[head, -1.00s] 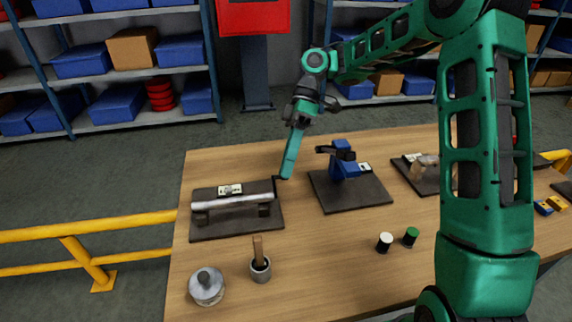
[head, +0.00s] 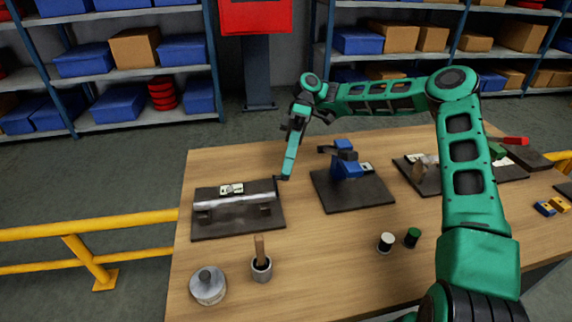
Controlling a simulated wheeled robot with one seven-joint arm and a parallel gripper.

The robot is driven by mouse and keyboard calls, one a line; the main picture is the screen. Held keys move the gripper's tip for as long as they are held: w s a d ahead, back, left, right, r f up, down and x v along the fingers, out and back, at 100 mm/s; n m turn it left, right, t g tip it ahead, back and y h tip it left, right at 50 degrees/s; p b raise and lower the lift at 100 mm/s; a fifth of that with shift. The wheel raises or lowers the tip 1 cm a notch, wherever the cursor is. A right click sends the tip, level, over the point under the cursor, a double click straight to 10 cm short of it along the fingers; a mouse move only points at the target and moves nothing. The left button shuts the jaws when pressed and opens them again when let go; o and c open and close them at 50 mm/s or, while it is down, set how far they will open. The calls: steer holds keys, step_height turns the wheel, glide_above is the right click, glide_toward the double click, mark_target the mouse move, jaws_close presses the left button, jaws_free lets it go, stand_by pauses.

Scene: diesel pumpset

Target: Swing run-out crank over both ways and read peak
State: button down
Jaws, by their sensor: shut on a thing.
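The run-out fixture stands at the left of the table in the head view: a silver shaft (head: 235,201) lies on two dark supports on a dark base plate (head: 215,232). A small pale gauge or readout (head: 231,188) sits above the shaft; its figures are too small to read. The thin dark crank (head: 277,190) is at the shaft's right end, its handle pointing up. My gripper (head: 285,177) reaches down from the back and is shut on the crank handle; the fingertips are small here and partly hide the grip.
A blue clamp-like fixture (head: 346,165) on a dark plate stands right of my gripper. In front are a round metal weight (head: 208,286), a cup with a brush (head: 262,268), and white-topped (head: 386,242) and green-topped (head: 412,237) pots.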

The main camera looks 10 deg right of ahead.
steer(key=shift+w+f+g, duration=0.15)
steer(key=shift+f+g, duration=0.15)
steer(key=shift+g, duration=0.2)
steer(key=shift+f, duration=0.15)
stand_by(0.3)
steer(key=c, duration=1.7)
jaws_free()
steer(key=shift+o, duration=0.2)
steer(key=shift+r, duration=0.65)
steer(key=s+a+r, duration=0.7)
steer(key=a+r, duration=0.2)
steer(key=shift+s+r, duration=0.2)
steer(key=shift+r, duration=0.1)
